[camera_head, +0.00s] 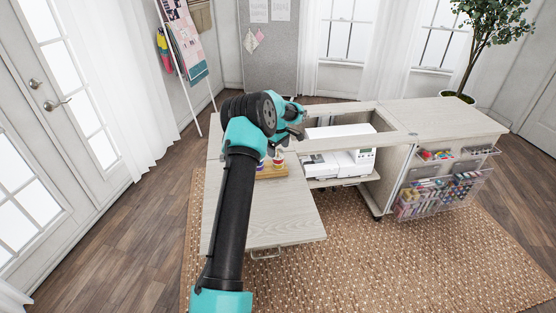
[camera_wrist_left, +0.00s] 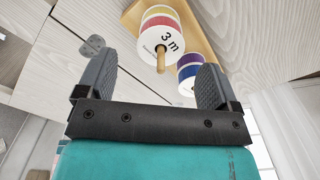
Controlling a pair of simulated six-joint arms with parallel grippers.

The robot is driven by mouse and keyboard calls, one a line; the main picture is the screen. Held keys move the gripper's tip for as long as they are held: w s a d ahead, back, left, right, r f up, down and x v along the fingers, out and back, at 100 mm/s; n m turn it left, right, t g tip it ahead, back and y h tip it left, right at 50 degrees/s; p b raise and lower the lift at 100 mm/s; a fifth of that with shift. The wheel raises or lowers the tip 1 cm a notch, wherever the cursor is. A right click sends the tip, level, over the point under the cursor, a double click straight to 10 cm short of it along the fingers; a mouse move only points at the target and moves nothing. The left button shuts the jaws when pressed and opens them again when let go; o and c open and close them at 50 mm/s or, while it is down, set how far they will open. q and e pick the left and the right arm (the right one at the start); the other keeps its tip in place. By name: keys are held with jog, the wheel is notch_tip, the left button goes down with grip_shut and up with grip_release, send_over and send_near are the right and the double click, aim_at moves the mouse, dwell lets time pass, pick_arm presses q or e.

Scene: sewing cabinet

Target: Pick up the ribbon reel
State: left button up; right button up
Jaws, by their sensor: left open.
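Ribbon reels stand on a small wooden stand (camera_head: 270,172) on the cabinet's pale lowered leaf, partly hidden behind my left arm. In the left wrist view, a stack of reels (camera_wrist_left: 160,32) with white, yellow and red bands and a "3 m" label sits on a wooden peg. A second stack with purple and blue bands (camera_wrist_left: 190,72) is beside it, partly behind the right finger. My left gripper (camera_head: 297,128) is open and empty. In the left wrist view its fingers (camera_wrist_left: 152,65) are spread, with the reels beyond them and apart from them. My right gripper is not in view.
The sewing cabinet (camera_head: 450,118) has an open well with a white sewing machine (camera_head: 340,163) inside. A clear door rack (camera_head: 440,195) of sewing supplies hangs on its front right. The front of the leaf (camera_head: 285,215) is bare. A plant (camera_head: 490,35) stands behind.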

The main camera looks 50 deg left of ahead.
aim_at(278, 156)
pick_arm(q)
jog(key=shift+f, duration=2.4)
jog(key=shift+c, duration=0.2)
jog(key=c, duration=1)
jog(key=shift+o, duration=0.2)
notch_tip(278, 156, up, 10)
jog(key=shift+r, duration=0.1)
jog(key=shift+s, duration=0.1)
